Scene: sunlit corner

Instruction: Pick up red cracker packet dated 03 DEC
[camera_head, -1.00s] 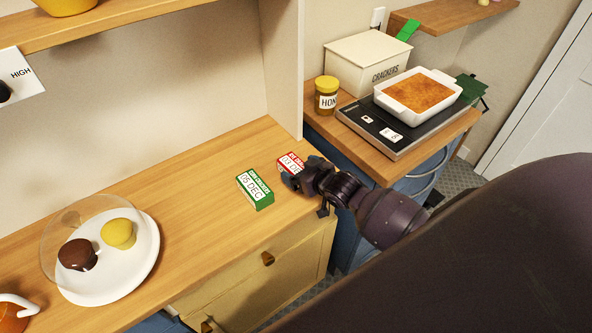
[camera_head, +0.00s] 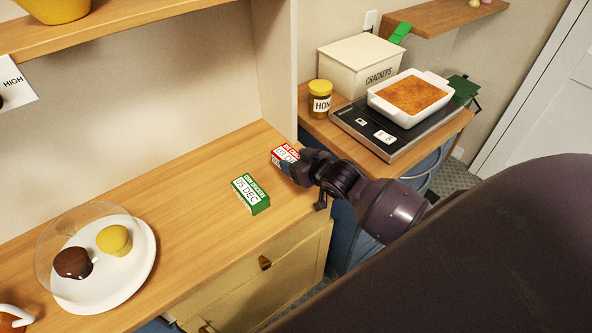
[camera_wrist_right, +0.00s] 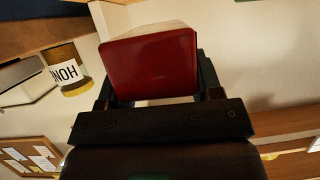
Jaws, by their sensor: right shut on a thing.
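The red cracker packet (camera_head: 284,154) is at the back right of the wooden counter, its label partly hidden by my gripper. My right gripper (camera_head: 296,165) is shut on it. In the right wrist view the red packet (camera_wrist_right: 152,65) sits between the two fingers (camera_wrist_right: 155,88), its plain red end facing the camera. I cannot tell whether the packet is clear of the counter. A green cracker packet (camera_head: 250,194) marked 05 DEC stands on the counter, to the left and nearer. My left gripper does not show.
A white plate (camera_head: 137,275) with two cakes and a clear dome is at left. On the lower right side counter are a honey jar (camera_head: 320,97), a crackers box (camera_head: 345,70) and a baking dish (camera_head: 435,101) on a black scale-like plate (camera_head: 405,138). A tall panel (camera_head: 312,60) rises behind the packet.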

